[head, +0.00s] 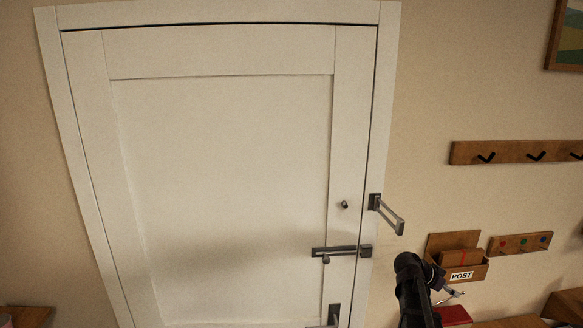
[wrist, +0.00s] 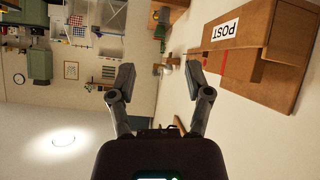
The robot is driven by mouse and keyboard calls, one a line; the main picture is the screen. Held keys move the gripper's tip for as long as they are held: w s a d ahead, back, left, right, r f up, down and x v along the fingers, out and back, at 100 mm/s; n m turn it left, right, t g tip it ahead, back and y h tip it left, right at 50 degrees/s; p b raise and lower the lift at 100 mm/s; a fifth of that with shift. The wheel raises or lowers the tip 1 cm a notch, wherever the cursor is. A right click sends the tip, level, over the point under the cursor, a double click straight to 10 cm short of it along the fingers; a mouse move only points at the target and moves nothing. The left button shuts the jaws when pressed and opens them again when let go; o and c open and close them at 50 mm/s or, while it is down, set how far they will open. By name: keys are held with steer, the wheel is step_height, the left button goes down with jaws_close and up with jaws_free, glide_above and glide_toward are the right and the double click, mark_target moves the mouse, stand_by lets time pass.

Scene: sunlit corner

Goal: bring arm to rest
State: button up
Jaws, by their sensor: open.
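My gripper (wrist: 160,74) is open and empty in the wrist view, its two fingers apart with nothing between them. In the head view my gripper (head: 452,295) shows at the lower right, right of the door and just below the post box, partly hidden by my dark arm. I cannot tell from this view how far it is from the wall.
A white door (head: 220,150) appears shut. It has a sliding bolt (head: 338,251), and a swing bar (head: 387,213) sticks out beside it. A wooden post box (head: 460,262), key rack (head: 520,243) and hook rail (head: 515,152) are on the wall. A red object (head: 453,315) lies below my gripper.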

steer(key=s+a+f+n+y+b, duration=0.3)
steer(key=s+a+f+n+b, duration=0.1)
steer(key=a+f, duration=0.4)
steer(key=s+a+f+n+y+b, duration=0.4)
steer(key=a+f+b, duration=0.3)
steer(key=a, duration=0.5)
steer(key=s+a+f+n+g+y+b, duration=0.1)
steer(key=s+a+f+n+y+b, duration=0.3)
steer(key=a+f, duration=0.6)
steer(key=shift+s+f+n+b, duration=0.3)
steer(key=shift+s+n+b, duration=0.55)
steer(key=shift+s+n, duration=0.35)
